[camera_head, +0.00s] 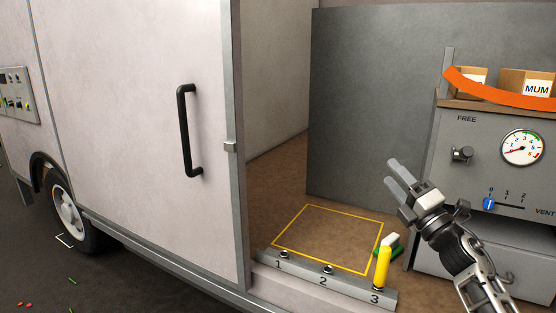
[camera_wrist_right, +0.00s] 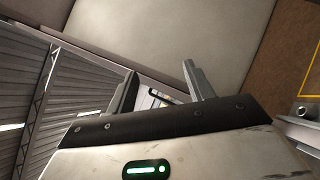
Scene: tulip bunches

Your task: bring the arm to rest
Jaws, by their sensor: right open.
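My right gripper (camera_head: 391,174) is raised in front of the grey panel, left of the grey cabinet. Its two fingers are apart with nothing between them. The gripper also shows in the right wrist view (camera_wrist_right: 160,72), its fingers spread and empty against a pale wall. My right arm comes in from the lower right of the head view. My left gripper is in neither view.
A truck's sliding door (camera_head: 140,110) has a black handle (camera_head: 186,130). A yellow post (camera_head: 382,268) stands at 3 on the numbered sill (camera_head: 300,277). A yellow outline (camera_head: 290,224) marks bare floor. The cabinet (camera_head: 450,140) has a gauge (camera_head: 522,147) and blue knob (camera_head: 489,204).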

